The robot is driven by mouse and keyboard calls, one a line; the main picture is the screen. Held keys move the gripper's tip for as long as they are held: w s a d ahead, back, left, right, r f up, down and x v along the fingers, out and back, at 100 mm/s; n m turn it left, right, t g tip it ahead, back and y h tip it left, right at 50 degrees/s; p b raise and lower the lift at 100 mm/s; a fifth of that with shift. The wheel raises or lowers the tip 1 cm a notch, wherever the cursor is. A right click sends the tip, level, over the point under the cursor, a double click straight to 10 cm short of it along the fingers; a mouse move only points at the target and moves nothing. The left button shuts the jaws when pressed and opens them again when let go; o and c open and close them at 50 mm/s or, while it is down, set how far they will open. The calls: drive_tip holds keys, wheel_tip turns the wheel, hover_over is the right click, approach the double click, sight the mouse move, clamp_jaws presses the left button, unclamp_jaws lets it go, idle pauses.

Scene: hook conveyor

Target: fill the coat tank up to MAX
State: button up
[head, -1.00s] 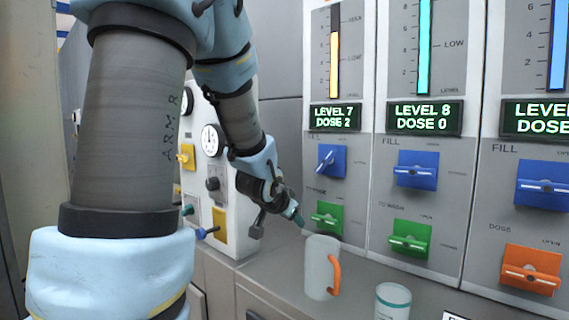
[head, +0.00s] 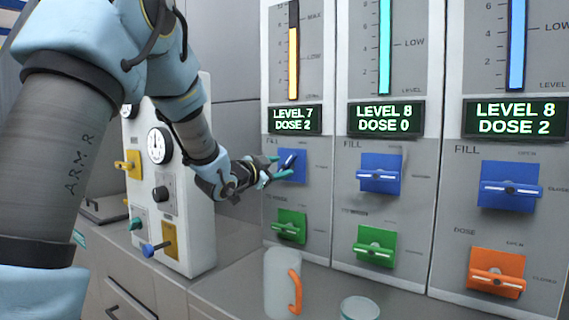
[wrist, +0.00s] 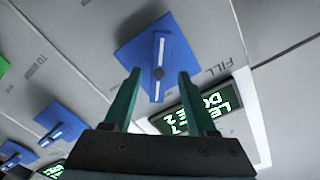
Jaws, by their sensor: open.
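The left tank panel has an orange level column (head: 293,64) whose top is a little under its MAX mark. Its display (head: 296,118) reads LEVEL 7, DOSE 2. No name reading "coat" is legible. Below is its blue FILL valve (head: 298,174), with the handle slanted, unlike the level handles of the other FILL valves. My gripper (head: 274,168) is open at this valve. In the wrist view the valve's handle (wrist: 159,62) appears between the two green fingers of my gripper (wrist: 160,76); contact cannot be told.
The middle panel display (head: 386,117) reads LEVEL 8, DOSE 0; the right display (head: 515,117) reads LEVEL 8, DOSE 2. A green valve (head: 289,226) sits below the left FILL valve. A mug with an orange handle (head: 281,282) and a cup (head: 360,308) stand on the counter below.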

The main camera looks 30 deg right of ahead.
sight(284, 166)
drive_tip(key=shift+p+x, duration=0.3)
drive_tip(key=shift+x, duration=1.45)
clamp_jaws()
